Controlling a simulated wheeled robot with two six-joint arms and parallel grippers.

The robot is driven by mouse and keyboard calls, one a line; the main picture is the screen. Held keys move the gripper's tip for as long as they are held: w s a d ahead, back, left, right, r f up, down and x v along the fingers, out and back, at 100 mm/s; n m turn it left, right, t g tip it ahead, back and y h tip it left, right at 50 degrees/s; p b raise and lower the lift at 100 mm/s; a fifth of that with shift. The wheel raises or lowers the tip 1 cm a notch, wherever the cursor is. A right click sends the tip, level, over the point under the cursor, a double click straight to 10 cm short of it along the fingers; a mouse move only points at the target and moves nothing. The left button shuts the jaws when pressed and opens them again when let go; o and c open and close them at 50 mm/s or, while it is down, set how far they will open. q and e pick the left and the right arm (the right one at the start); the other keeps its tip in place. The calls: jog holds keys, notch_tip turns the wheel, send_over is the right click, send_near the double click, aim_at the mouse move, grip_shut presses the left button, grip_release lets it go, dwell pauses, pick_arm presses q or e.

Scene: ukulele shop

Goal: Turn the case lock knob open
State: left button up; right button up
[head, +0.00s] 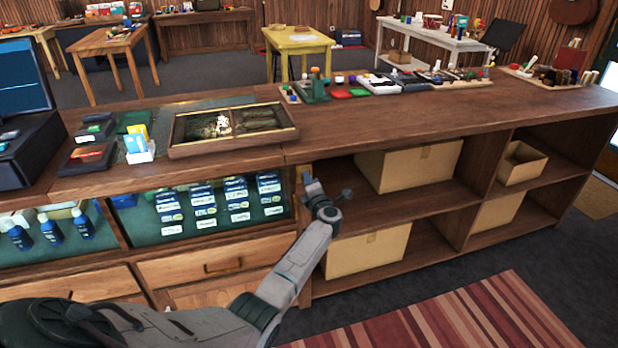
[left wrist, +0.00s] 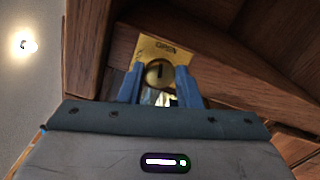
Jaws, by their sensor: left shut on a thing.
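The case lock knob (left wrist: 158,73) is a round brass knob with a dark upright slot, on a brass plate (left wrist: 172,51) marked "OPEN" in the left wrist view. The plate sits on dark wood. My left gripper (left wrist: 159,76) has its two blue fingers on either side of the knob and is shut on it. In the head view my left gripper (head: 313,187) is at the right end of the glass-fronted case (head: 205,205), under the counter top. My right gripper is not in view.
A shallow wooden tray (head: 235,145) and small goods stand on top. A striped rug (head: 470,315) lies on the floor in front.

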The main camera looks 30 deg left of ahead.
pick_arm(q)
jog(key=shift+m+p, duration=1.1)
jog(key=shift+m, duration=0.5)
jog(key=shift+f, duration=0.1)
jog(key=o, duration=0.9)
jog(key=shift+o, duration=0.2)
jog(key=shift+d, duration=0.1)
jog(key=v, duration=1)
jog(key=shift+s+d, duration=0.2)
jog(key=shift+d, duration=0.05)
jog(key=shift+f, duration=0.1)
